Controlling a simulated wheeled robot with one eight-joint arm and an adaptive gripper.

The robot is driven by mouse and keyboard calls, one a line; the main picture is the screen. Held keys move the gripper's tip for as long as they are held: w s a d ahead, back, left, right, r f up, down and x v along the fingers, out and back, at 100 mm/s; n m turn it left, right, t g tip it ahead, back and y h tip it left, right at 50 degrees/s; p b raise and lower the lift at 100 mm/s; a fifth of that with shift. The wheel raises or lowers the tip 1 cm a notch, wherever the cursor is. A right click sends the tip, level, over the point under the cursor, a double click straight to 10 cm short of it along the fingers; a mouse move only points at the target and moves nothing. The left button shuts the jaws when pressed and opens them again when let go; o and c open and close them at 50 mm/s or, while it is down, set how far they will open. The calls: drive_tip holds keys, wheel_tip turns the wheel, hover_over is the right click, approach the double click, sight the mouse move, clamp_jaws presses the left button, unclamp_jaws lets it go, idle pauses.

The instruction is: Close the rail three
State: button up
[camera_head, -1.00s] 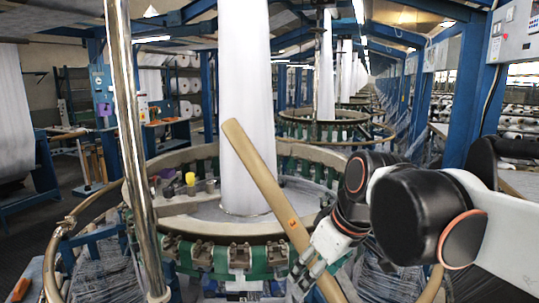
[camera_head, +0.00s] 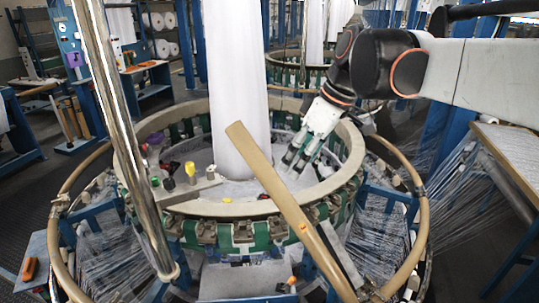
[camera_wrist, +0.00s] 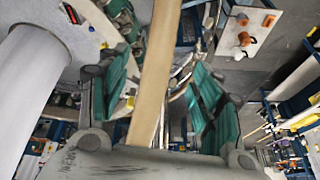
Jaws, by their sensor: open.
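A tan rail bar (camera_head: 262,167), taken as rail three, stands raised and slanted at the front of the loom. Its free end points up and left, and its lower end is near the front right of the outer ring. No number shows on it. My gripper (camera_head: 291,162) is open above the loom's inner ring, right of the bar's upper part. In the wrist view the bar (camera_wrist: 156,70) runs between the two green finger pads of my gripper (camera_wrist: 170,95). I cannot tell whether the pads touch it or how far it lies from them.
The tan outer ring (camera_head: 424,215) curves around the loom. A white fabric column (camera_head: 236,90) rises in the middle. A shiny metal post (camera_head: 118,135) stands at the front left. Small tools and a yellow cup (camera_head: 190,169) sit on the inner ring. A table (camera_head: 515,150) is at right.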

sight(283, 186)
drive_tip(key=x, duration=1.2)
drive_tip(key=shift+w+a+f+p, duration=0.1)
drive_tip(key=shift+a+f+p, duration=0.1)
drive_tip(key=shift+p, duration=0.2)
